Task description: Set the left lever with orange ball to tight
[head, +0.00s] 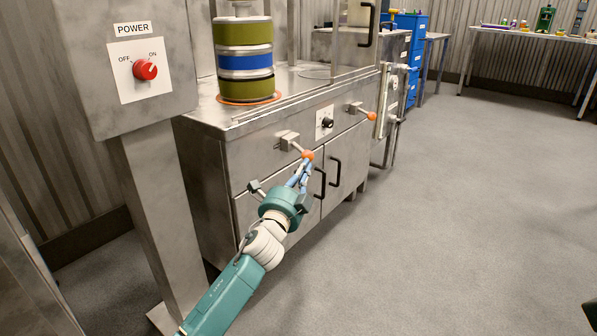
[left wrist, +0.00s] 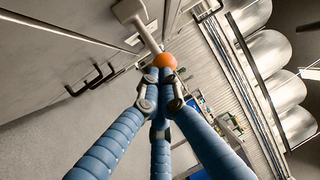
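The left lever is a metal arm with an orange ball (head: 307,154) on its end, mounted on the front of the steel machine. The orange ball also shows in the left wrist view (left wrist: 165,60), with the lever's pale arm (left wrist: 140,22) behind it. My left gripper (head: 304,166) is at the ball, just below it in the head view. Its blue fingers (left wrist: 160,76) come together with their tips at the ball's near side. They look closed, not wrapped around the ball; whether they touch it I cannot tell. My right gripper is not in view.
A second lever with an orange ball (head: 372,116) sits farther right, past a black knob (head: 327,123). Cabinet doors with black handles (head: 336,173) are below. A power post with a red switch (head: 145,69) stands at left. Floor (head: 450,210) at right is clear.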

